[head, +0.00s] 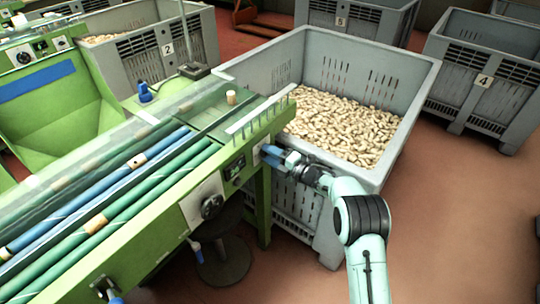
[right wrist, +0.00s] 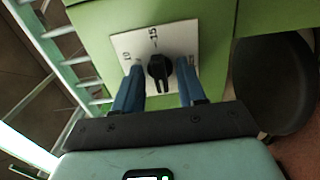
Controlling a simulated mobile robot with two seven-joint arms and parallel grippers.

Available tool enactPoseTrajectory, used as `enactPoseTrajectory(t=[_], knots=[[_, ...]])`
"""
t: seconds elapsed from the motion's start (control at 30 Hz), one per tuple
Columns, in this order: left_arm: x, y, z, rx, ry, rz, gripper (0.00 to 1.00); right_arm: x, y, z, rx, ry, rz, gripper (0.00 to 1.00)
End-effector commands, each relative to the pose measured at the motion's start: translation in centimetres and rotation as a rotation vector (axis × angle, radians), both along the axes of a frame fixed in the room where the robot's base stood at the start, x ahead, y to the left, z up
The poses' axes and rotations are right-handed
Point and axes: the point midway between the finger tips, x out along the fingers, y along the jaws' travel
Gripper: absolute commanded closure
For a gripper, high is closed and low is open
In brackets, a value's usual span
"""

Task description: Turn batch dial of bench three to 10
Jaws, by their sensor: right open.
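A black dial (right wrist: 160,68) sits on a white square plate (right wrist: 124,42) on a green panel in the right wrist view. The plate carries a 10 at the left, a 15 at the top and a blurred mark at the right. The knob is long and lies nearly along the picture's vertical; I cannot tell which end is its pointer. My right gripper (right wrist: 160,76) is open, with one blue finger on each side of the dial. In the head view my right gripper (head: 268,156) is at the green bench's (head: 150,235) end and covers the dial. My left gripper does not show.
A second black dial (head: 212,206) on a white plate is further along the bench's side. A small dark display (head: 234,167) lies between them. A grey crate of corks (head: 405,130) stands close beside my right arm. A dark round stool (head: 222,262) is below the bench.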

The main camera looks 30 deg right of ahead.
Motion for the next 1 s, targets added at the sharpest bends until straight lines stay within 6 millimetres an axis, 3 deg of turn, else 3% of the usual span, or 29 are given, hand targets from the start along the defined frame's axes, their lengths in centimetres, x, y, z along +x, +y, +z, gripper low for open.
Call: enactPoseTrajectory(t=[0.13,0.2,0.27,0.67,1.0], knots=[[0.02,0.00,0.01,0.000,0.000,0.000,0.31,-0.01,0.02,0.01,0.000,0.000,0.000,0.60],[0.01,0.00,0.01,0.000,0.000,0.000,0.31,-0.02,0.01,0.01,0.000,0.000,0.001,0.82],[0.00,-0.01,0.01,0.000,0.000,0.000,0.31,-0.02,0.01,0.01,0.000,0.000,0.001,0.99],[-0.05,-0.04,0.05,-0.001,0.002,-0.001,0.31,-0.04,0.00,0.03,0.053,0.021,0.001,0.99],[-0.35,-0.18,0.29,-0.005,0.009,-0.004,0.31,-0.06,-0.03,0.04,0.284,0.116,0.001,0.99]])
